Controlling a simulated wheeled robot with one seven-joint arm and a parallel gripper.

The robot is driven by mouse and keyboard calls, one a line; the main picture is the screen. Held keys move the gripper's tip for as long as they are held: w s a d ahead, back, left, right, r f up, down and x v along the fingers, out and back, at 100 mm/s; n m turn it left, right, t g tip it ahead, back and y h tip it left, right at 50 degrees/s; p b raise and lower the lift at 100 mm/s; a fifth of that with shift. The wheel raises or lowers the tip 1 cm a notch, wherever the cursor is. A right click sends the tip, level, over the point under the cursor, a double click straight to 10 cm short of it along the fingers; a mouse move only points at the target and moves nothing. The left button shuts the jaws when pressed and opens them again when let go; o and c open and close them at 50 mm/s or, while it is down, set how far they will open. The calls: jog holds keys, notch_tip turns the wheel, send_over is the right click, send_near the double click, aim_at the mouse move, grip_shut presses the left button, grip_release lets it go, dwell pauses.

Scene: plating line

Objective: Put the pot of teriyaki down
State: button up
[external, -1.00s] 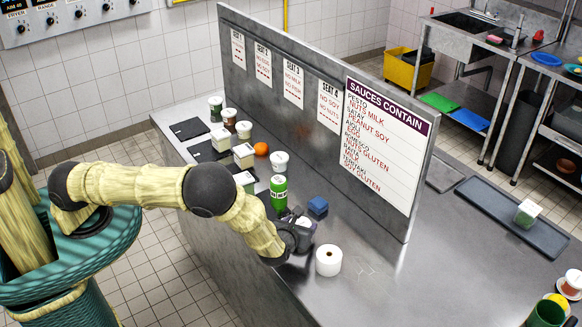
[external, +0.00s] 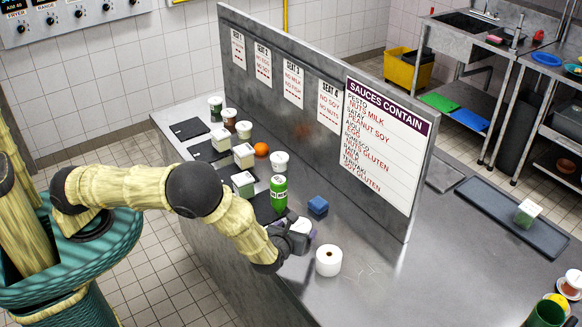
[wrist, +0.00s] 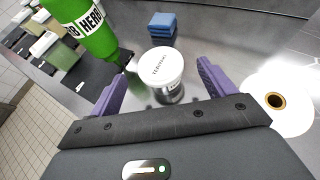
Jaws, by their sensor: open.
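A small pot with a white lid, its printed name too small to read surely (wrist: 166,68), is the only pot at my gripper. It appears to stand upright on the bare steel counter (external: 370,262). The pot (external: 301,226) also shows at my gripper in the external view, partly hidden by it. My gripper (wrist: 162,76) is open, with its purple fingers spread on either side of the pot. In the wrist view gaps show between the fingers and the pot.
A green bottle (external: 279,194) stands close behind the pot, by a black mat (external: 264,208). A blue block (external: 318,205) lies beyond the pot. A white roll (external: 328,261) stands to its right. Several cartons and pots line the mats further left. An upright sign panel (external: 390,150) runs behind.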

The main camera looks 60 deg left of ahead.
jog(key=b+v, duration=0.1)
jog(key=v, duration=0.6)
jog(key=shift+s, duration=0.25)
jog(key=shift+r, duration=0.15)
jog(key=s+a+r+n+g, duration=0.2)
jog(key=a+n+g, duration=0.2)
jog(key=a+n, duration=0.3)
jog(key=s+a+r+n+g, duration=0.25)
jog(key=a+n+g, duration=0.2)
jog(key=a, duration=0.35)
jog(key=s+a+r+n+h, duration=0.7)
jog(key=s+a+r+n, duration=0.2)
jog(key=n, duration=0.8)
jog(key=shift+s+a+r+n, duration=0.15)
jog(key=shift+s+n, duration=0.2)
jog(key=shift+s, duration=0.05)
jog(key=shift+t, duration=0.25)
dwell(3.0)
